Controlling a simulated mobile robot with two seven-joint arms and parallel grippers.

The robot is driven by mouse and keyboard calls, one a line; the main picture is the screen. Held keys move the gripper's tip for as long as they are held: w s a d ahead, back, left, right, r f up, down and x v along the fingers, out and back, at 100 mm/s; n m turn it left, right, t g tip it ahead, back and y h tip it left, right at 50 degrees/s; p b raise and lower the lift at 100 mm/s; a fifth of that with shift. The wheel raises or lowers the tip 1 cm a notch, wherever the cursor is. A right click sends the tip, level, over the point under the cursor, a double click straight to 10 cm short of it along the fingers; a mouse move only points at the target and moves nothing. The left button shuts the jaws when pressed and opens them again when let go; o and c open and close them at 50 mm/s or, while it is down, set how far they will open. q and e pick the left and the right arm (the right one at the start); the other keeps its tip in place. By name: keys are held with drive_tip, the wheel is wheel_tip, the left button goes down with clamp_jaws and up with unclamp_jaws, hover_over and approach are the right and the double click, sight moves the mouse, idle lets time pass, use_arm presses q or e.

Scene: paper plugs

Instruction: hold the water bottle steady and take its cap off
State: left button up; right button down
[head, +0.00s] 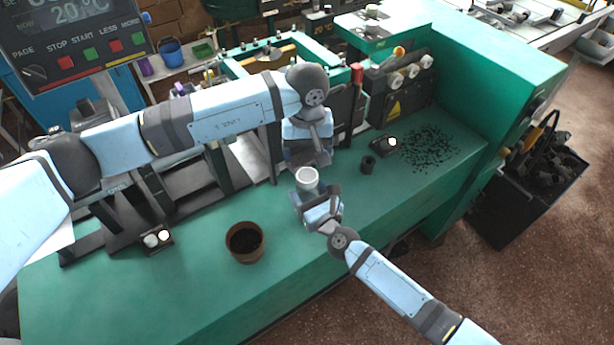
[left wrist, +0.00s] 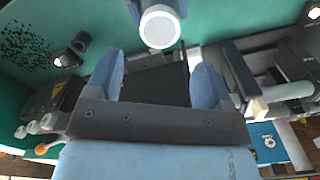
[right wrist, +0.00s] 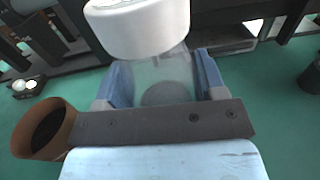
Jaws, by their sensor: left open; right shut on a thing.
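The water bottle (right wrist: 163,75) is a clear body with a wide white cap (head: 307,174) on top. It stands upright over the green table. My right gripper (head: 318,204) is shut on its clear body below the cap; the right wrist view shows the fingers on both sides of it. The white cap (right wrist: 140,24) is on the bottle, and it also shows in the left wrist view (left wrist: 160,27). My left gripper (left wrist: 155,75) is open and empty. In the head view it is just above and behind the cap, apart from it.
A brown pot with dark contents (head: 245,242) stands on the green table (head: 130,290) to the left. A small black cylinder (head: 368,164) and scattered black bits (head: 428,148) lie to the right. Machine frames stand behind. The table's front left is clear.

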sight(307, 175)
use_arm(q)
drive_tip(key=m, duration=0.4)
drive_tip(key=shift+m, duration=0.4)
drive_tip(key=m, duration=0.2)
drive_tip(key=shift+f+m, duration=0.1)
drive_tip(key=shift+m, duration=0.2)
drive_tip(key=shift+f, duration=3.9)
drive_tip(key=c, duration=0.9)
drive_tip(key=shift+c, duration=0.2)
